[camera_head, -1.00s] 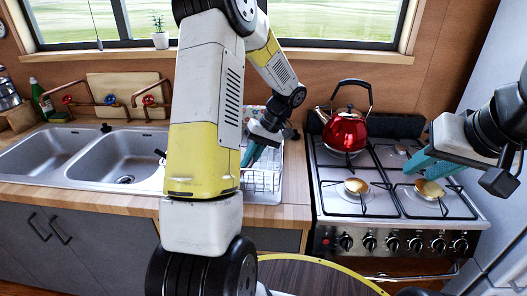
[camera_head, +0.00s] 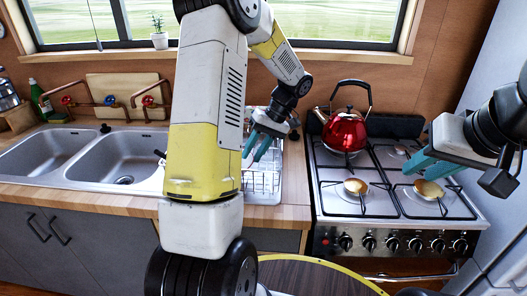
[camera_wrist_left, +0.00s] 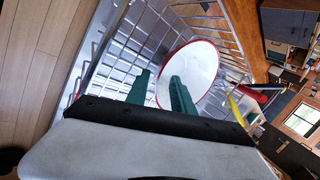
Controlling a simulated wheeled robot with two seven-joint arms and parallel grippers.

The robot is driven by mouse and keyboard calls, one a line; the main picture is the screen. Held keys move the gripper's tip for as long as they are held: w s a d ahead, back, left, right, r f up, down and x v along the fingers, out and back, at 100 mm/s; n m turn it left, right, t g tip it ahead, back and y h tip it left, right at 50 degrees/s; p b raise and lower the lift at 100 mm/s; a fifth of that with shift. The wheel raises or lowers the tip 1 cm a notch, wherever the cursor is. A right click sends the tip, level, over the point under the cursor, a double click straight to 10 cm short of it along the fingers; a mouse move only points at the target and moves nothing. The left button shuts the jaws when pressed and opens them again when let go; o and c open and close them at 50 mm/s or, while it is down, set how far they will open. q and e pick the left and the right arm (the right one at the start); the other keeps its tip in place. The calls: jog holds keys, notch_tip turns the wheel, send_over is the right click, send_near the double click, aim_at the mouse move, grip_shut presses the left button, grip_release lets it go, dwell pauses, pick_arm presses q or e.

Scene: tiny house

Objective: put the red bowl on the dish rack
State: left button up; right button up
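The red bowl (camera_wrist_left: 203,62) shows in the left wrist view with its white inside facing the camera and a red rim. It sits tilted in the wire dish rack (camera_wrist_left: 112,50). In the head view the dish rack (camera_head: 262,185) stands on the counter right of the sink, and my left arm hides part of it; I cannot see the bowl there. My left gripper (camera_head: 257,149) is over the rack. In the wrist view its green fingers (camera_wrist_left: 160,78) are apart, with nothing visibly clamped between them. My right gripper (camera_head: 426,167) is open and empty above the stove.
A red kettle (camera_head: 344,131) stands at the back left of the stove (camera_head: 374,207). A double sink (camera_head: 118,158) lies left. A round table edge (camera_head: 318,262) is in front.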

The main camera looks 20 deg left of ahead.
pick_arm(q)
jog(key=v, duration=0.8)
jog(key=s+d+r+m+t+h, duration=0.3)
jog(key=s+r+m+t, duration=0.1)
jog(key=s, duration=0.6)
jog(key=s+d+r+m+t+h, duration=0.3)
jog(key=s+d+r+t+h, duration=0.1)
jog(key=s, duration=0.7)
jog(key=shift+r+m+t, duration=0.4)
jog(key=shift+r+t, duration=0.5)
jog(key=shift+r, duration=0.15)
jog(key=shift+s+d, duration=0.1)
